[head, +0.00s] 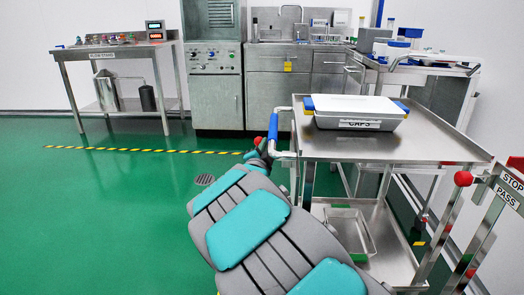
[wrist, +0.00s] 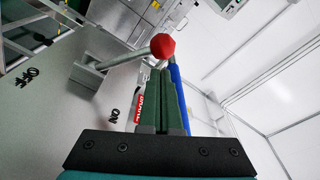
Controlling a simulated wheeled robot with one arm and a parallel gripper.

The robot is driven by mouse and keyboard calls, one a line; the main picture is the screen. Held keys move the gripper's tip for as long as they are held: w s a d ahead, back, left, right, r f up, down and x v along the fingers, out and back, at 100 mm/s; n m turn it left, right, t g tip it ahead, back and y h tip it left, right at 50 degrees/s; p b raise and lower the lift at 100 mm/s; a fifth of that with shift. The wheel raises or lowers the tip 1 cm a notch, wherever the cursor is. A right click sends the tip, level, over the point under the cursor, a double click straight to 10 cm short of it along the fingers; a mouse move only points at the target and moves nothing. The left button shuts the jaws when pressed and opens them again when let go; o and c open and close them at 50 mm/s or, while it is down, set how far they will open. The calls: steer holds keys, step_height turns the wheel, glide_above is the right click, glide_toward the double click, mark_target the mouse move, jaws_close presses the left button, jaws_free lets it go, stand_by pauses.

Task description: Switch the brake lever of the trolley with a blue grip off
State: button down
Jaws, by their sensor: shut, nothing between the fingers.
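The trolley (head: 380,150) stands right of centre in the head view, with a blue grip (head: 273,128) on its left handle. The blue grip also shows in the wrist view (wrist: 178,90), just right of my fingers. The brake lever is a metal rod with a red knob (wrist: 162,46). Its rod runs left to a grey plate (wrist: 60,120) marked OFF at the far left and ON nearer my fingers. My gripper (wrist: 163,72) is shut and empty, its tips just below the knob. I cannot tell whether they touch. In the head view my arm partly hides the handle area.
A white CAPS bin (head: 355,112) sits on the trolley top. A STOP/PASS post (head: 490,215) with another red knob (head: 463,178) stands at the right. A steel side table (head: 118,50) is at the back left. Green floor at left is clear.

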steer(key=shift+w+d+r, duration=0.15)
steer(key=shift+w, duration=1.25)
steer(key=shift+a+f+n, duration=0.2)
steer(key=shift+f+n, duration=0.05)
steer(key=shift+n, duration=0.15)
steer(key=shift+a+f, duration=0.1)
step_height(320, 180, down, 11)
steer(key=a+n+t+y, duration=0.1)
steer(key=a+n+y, duration=0.1)
steer(key=n, duration=1.3)
steer(key=shift+n+y, duration=0.3)
steer(key=shift+y, duration=0.1)
steer(key=shift+a+f, duration=0.1)
steer(key=shift+s, duration=0.15)
